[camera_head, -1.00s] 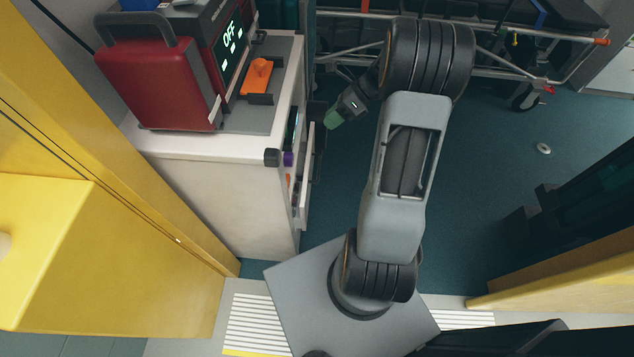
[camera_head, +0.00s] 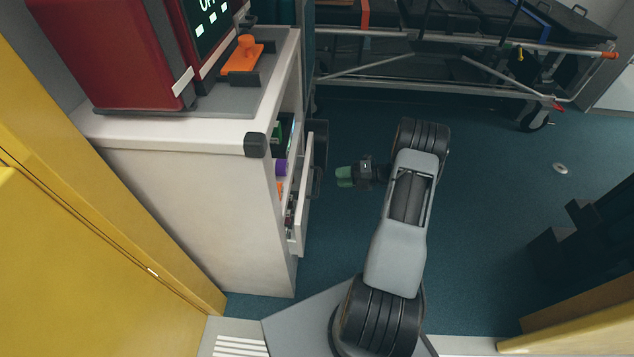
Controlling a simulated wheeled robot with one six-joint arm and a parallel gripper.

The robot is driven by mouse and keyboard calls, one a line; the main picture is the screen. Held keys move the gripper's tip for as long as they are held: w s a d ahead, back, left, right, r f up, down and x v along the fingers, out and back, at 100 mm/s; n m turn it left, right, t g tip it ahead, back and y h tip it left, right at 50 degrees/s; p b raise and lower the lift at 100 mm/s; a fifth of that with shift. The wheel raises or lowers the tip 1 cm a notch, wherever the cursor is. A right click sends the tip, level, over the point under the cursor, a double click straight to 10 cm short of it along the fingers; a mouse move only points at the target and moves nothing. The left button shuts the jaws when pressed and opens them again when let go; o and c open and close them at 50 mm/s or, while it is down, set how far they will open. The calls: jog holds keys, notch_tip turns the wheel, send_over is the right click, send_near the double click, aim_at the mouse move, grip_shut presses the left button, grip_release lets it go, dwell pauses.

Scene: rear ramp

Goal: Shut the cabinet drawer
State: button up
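A white cabinet (camera_head: 185,195) stands at the left. Its drawer (camera_head: 302,215) sticks out from the right side, with its white front facing right and small items partly showing inside. My gripper (camera_head: 343,177) has green fingertips and is to the right of the drawer front, apart from it, pointing left. The fingertips look close together, but they are small and seen from the side, so I cannot tell whether they are open or shut.
A red device (camera_head: 110,50) and an orange object (camera_head: 243,55) sit on the cabinet top. A yellow door (camera_head: 80,240) is at the left. A stretcher (camera_head: 450,60) stands at the back. A small white disc (camera_head: 560,168) lies on the floor.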

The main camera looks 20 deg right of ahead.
aim_at(318, 178)
jog(key=b+x, duration=0.2)
jog(key=x, duration=0.6)
jog(key=shift+w+a, duration=0.15)
jog(key=shift+a, duration=0.1)
jog(key=shift+c, duration=0.3)
grip_shut()
